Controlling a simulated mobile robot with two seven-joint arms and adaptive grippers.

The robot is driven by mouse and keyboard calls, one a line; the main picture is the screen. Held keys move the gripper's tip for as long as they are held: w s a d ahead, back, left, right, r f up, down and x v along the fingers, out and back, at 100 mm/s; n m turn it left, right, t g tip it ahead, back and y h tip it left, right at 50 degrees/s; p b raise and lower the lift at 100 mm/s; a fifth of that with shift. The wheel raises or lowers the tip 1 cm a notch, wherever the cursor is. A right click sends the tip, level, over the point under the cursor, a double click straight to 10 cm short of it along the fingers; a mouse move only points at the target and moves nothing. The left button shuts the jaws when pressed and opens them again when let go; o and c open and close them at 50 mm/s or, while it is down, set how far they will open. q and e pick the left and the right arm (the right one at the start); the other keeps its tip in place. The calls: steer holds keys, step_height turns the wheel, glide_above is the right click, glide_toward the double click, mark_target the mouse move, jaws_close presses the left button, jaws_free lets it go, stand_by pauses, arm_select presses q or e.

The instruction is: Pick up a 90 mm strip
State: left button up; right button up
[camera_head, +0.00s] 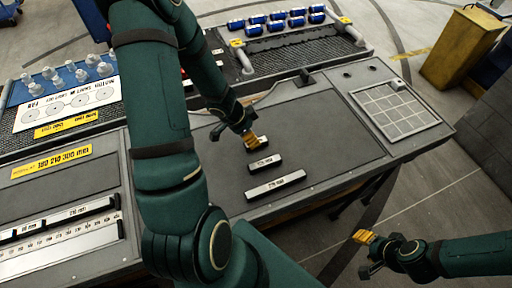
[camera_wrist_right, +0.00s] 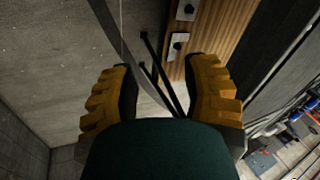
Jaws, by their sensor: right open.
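The shortest strip (camera_head: 263,139), a small pale bar, lies on the dark mat (camera_head: 325,125) of the bench, partly hidden by my left gripper (camera_head: 249,140). That gripper's yellow fingertips are right at the strip; whether they are closed on it is not clear. Two longer labelled strips lie nearer, a middle one (camera_head: 265,164) and a longest one (camera_head: 275,185); their print is too small to read surely. My right gripper (camera_head: 366,254) is off the bench's front edge, over the floor. In the right wrist view its yellow fingers (camera_wrist_right: 163,95) are apart, with nothing between them.
A grid plate (camera_head: 397,109) is at the bench's right end. A rack of blue cylinders (camera_head: 275,22) stands behind. A ruler fixture (camera_head: 60,235) and a yellow number label (camera_head: 50,162) are at left. A yellow bin (camera_head: 462,47) stands beyond. The mat's right part is clear.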

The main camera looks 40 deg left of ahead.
arm_select(q)
steer(key=shift+s+d+b+x, duration=0.1)
steer(key=shift+s+b+x, duration=0.1)
steer(key=shift+b+x, duration=0.8)
steer(key=shift+s+d+b+x, duration=0.1)
steer(key=shift+s+b+x, duration=0.1)
steer(key=shift+b+x, duration=1.15)
steer(key=shift+x, duration=0.55)
steer(key=shift+r, duration=0.1)
jaws_close()
